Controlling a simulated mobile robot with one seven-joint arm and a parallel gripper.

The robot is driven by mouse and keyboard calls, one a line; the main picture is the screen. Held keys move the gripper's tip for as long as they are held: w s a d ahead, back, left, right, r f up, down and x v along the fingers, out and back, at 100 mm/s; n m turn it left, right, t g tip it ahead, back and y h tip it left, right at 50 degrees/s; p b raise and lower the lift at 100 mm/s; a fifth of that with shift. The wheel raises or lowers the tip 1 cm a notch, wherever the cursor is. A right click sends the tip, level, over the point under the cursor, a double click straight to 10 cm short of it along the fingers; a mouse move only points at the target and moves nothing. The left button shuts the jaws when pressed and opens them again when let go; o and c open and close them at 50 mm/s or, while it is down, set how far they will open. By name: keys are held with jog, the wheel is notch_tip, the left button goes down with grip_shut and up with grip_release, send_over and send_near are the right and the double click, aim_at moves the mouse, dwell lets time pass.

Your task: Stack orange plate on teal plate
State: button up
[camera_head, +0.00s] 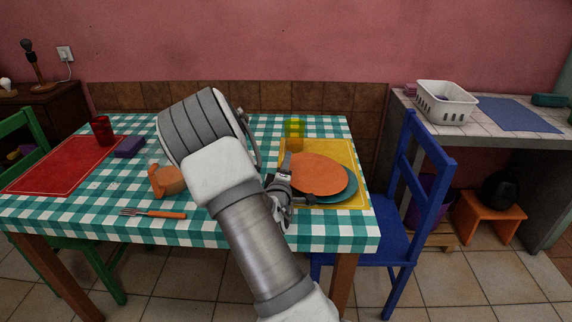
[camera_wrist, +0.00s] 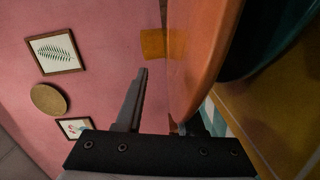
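The orange plate (camera_head: 318,172) is on the right part of the table, over the teal plate (camera_head: 347,192). It covers most of the teal plate, whose right and lower rim shows. The orange plate is offset to the left; I cannot tell whether it lies flat on the teal one. My gripper (camera_head: 285,185) is at the orange plate's left edge. In the wrist view the orange plate (camera_wrist: 205,50) reaches between the fingers, with a gap beside the left finger. The right finger is partly hidden by the plate. The teal plate (camera_wrist: 265,40) looks dark there.
A yellow placemat (camera_head: 346,150) lies under the plates, with a yellow cup (camera_head: 294,143) behind them. Left of my arm are an orange mug (camera_head: 168,180), a fork (camera_head: 150,213), a purple block (camera_head: 130,146) and a red cup (camera_head: 102,130). A blue chair (camera_head: 425,190) stands at the right.

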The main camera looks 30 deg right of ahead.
jog(key=shift+s, duration=0.1)
jog(key=p+v, duration=0.3)
jog(key=v, duration=1.2)
jog(key=shift+s+a+r+p, duration=0.2)
jog(key=shift+s+a+p, duration=0.1)
jog(key=shift+p, duration=0.05)
jog(key=shift+s+a+f+p, duration=0.15)
jog(key=shift+s+a+p, duration=0.25)
jog(key=shift+s, duration=0.2)
